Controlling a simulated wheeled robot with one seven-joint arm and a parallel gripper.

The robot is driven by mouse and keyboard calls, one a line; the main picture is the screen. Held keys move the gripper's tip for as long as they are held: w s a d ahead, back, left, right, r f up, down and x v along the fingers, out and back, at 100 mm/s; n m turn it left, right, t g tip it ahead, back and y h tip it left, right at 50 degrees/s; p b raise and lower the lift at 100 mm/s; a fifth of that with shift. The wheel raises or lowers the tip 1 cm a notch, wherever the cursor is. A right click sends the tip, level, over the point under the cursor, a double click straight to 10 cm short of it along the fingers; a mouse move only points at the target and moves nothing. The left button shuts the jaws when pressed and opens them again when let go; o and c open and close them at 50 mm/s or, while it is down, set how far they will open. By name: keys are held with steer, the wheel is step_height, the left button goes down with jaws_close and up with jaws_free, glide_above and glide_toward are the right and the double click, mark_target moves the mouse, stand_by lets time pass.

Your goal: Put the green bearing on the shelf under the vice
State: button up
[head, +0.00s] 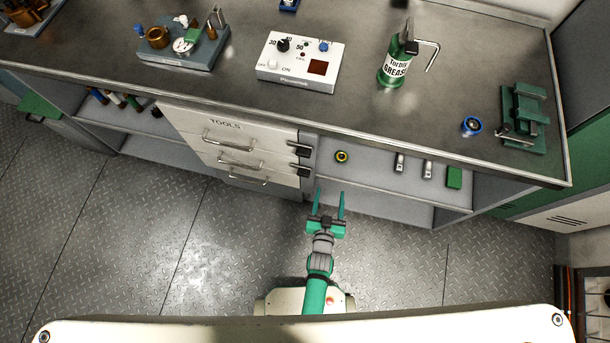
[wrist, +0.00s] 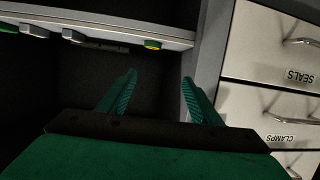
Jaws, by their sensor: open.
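The green vice (head: 525,118) stands at the right end of the bench top. Below the bench is an open bay with a grey shelf (head: 375,178). A small yellow ring with a dark centre (head: 341,156) lies near the shelf's left end. In the wrist view it shows as a yellow-green piece (wrist: 153,44) at the shelf edge. I cannot make out a plainly green bearing. A blue-rimmed bearing (head: 471,125) sits on the bench left of the vice. My gripper (head: 329,192) is open and empty at the bay's left front, fingers toward the bay, also in the wrist view (wrist: 160,77).
Two grey metal pieces (head: 400,162) and a green block (head: 454,177) stand on the shelf to the right. A drawer cabinet (head: 232,140) with protruding handles borders the bay's left. A control box (head: 300,62) and grease bottle (head: 392,65) stand on the bench. The front floor is clear.

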steer(key=s+a+r+y, duration=0.1)
steer(key=s+a+r, duration=0.2)
steer(key=s+r, duration=0.3)
steer(key=s+a+r+n+y, duration=0.1)
steer(key=s+a+r, duration=0.2)
steer(key=s+r, duration=0.4)
steer(key=s+a+r+n+t+y, duration=0.1)
steer(key=s+a+r, duration=0.3)
steer(key=r, duration=1.4)
steer(key=v, duration=0.3)
steer(key=shift+s+f, duration=0.2)
steer(key=shift+s, duration=0.05)
